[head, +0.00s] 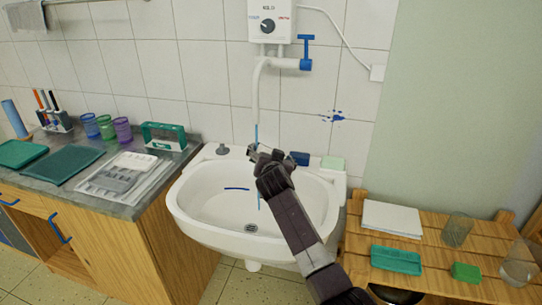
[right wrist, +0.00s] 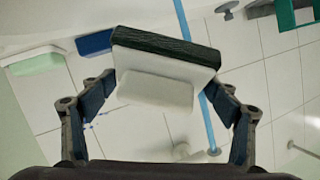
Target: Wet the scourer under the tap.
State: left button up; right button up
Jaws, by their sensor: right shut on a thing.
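My right gripper (head: 262,152) is over the white sink (head: 183,195), shut on the scourer (right wrist: 165,48). In the right wrist view the scourer has a dark green rough side and a white body, and sits between the fingertips (right wrist: 158,95). In the head view the gripper hides most of it. The white tap spout (head: 256,95) hangs from the heater, and a thin blue water stream (head: 257,133) falls from it. The stream in the right wrist view (right wrist: 181,18) passes partly behind the scourer; I cannot tell if they touch. My left gripper is out of view.
A dark blue block (head: 300,158) and pale green block (head: 332,163) lie on the sink's back ledge. The wall heater (head: 270,22) has a blue lever (head: 306,50). A cluttered counter (head: 150,205) stands left, a wooden slatted table (head: 430,258) right.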

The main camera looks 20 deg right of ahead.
jog(key=shift+s, duration=0.1)
jog(key=s+p, duration=0.2)
jog(key=shift+s+d+r, duration=0.15)
jog(key=shift+s, duration=0.2)
jog(key=shift+s+d+p, duration=0.2)
jog(key=shift+s+p, duration=0.7)
jog(key=shift+s, duration=0.4)
jog(key=shift+s+d+p, duration=0.2)
jog(key=shift+s+p, duration=0.7)
jog(key=shift+s, duration=0.35)
jog(key=s+r+p, duration=0.3)
jog(key=s+p, duration=0.2)
jog(key=p, duration=0.1)
jog(key=shift+d+r, duration=0.3)
jog(key=shift+r, duration=0.1)
